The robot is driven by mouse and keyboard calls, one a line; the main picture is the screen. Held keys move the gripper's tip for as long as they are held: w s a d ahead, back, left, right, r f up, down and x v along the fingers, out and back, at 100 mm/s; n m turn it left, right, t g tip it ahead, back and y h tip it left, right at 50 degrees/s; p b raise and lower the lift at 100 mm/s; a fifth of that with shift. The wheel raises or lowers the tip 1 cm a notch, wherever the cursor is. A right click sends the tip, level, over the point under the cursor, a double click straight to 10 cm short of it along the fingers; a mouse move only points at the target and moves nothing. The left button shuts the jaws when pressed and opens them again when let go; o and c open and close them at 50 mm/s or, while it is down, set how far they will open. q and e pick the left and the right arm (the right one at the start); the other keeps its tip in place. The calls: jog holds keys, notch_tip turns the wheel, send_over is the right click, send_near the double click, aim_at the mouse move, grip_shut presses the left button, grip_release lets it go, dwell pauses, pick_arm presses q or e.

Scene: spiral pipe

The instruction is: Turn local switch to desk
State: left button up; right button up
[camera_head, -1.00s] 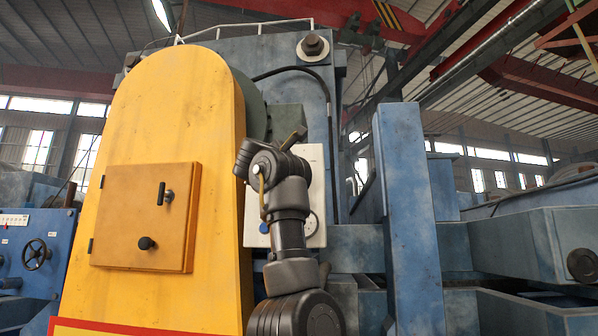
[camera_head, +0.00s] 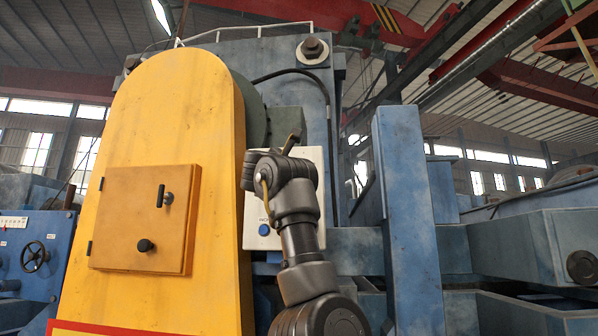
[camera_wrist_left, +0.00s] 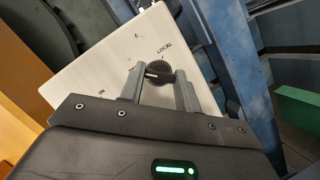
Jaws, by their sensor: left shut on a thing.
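A white switch box (camera_head: 312,158) is mounted beside the yellow housing in the head view, mostly behind my left arm. In the left wrist view, the box's white face (camera_wrist_left: 105,62) carries a round black switch knob (camera_wrist_left: 158,73), with the word LOCAL printed above it. The knob has a light mark on its face; I cannot tell exactly which label it points to. My left gripper (camera_wrist_left: 157,77) is shut on the knob, one finger on each side. In the head view its fingers are hidden behind the arm. My right gripper is in no view.
A blue button (camera_head: 263,230) sits on the box's lower left. The yellow housing (camera_head: 150,110) with a latched door (camera_head: 140,215) stands close on the left. A blue upright post (camera_head: 408,215) stands on the right.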

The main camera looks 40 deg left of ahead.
pick_arm(q)
jog(key=o, duration=1)
jog(key=b+v, duration=0.8)
jog(key=v, duration=0.2)
jog(key=shift+s+d+f, duration=0.1)
jog(key=shift+s+d, duration=0.1)
jog(key=shift+s, duration=0.1)
